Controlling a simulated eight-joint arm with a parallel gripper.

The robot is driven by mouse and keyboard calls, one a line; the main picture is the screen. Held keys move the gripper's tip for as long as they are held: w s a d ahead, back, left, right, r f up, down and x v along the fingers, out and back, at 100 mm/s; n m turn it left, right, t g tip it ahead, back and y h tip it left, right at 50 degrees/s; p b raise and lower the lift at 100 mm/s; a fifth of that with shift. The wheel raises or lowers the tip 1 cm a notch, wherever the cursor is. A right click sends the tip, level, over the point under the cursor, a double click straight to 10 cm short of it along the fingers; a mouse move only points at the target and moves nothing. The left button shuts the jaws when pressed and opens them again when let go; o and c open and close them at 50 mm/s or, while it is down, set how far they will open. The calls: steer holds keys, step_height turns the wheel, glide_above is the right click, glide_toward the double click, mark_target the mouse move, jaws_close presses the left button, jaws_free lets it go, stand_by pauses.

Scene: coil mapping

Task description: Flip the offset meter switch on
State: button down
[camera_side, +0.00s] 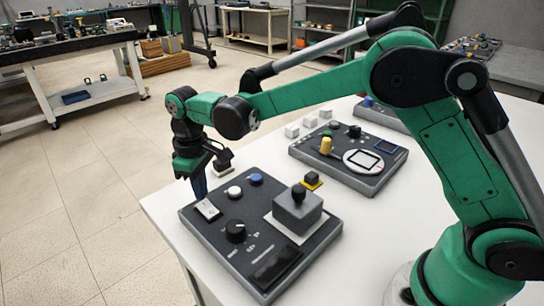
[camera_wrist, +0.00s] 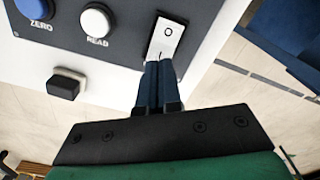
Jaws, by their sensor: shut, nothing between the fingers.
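The meter switch is a white rocker on the near dark panel, at its left corner in the side view (camera_side: 207,210). In the wrist view the rocker (camera_wrist: 167,38) shows an "O" mark on its far half. My gripper (camera_wrist: 160,64) is shut and empty, with its two blue fingertips together over the near end of the rocker and hiding part of it. Whether they touch it I cannot tell. In the side view my gripper (camera_side: 200,192) points down just behind the rocker. The meter panel (camera_side: 195,228) lies flat on the white table.
Beside the rocker are a white READ button (camera_wrist: 97,22) and a blue ZERO button (camera_wrist: 36,8). A black dial (camera_side: 235,231) and a grey block with a black knob (camera_side: 297,212) are on the same panel. A small black block (camera_wrist: 65,84) stands near the table edge.

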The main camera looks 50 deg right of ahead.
mark_target(207, 203)
steer(key=shift+f, duration=1.05)
stand_by(0.4)
steer(key=shift+r, duration=3.5)
steer(key=shift+s+d+r, duration=0.15)
steer(key=shift+d+r, duration=0.1)
steer(key=shift+r, duration=0.05)
steer(key=s+d+m+t, duration=0.2)
steer(key=s+d, duration=0.1)
steer(key=s, duration=0.1)
steer(key=s+d+r+m+t, duration=0.1)
steer(key=s+d+m+t, duration=0.1)
steer(key=s+d, duration=0.2)
steer(key=s+d+r+m+t, duration=0.1)
steer(key=s+d+t, duration=0.1)
steer(key=s+d, duration=0.2)
steer(key=shift+s+r+m+t, duration=0.25)
steer(key=shift+s+m+t, duration=0.15)
steer(key=shift+s, duration=0.45)
steer(key=shift+s+d+f, duration=0.1)
steer(key=shift+s+f, duration=0.15)
steer(key=shift+s, duration=0.05)
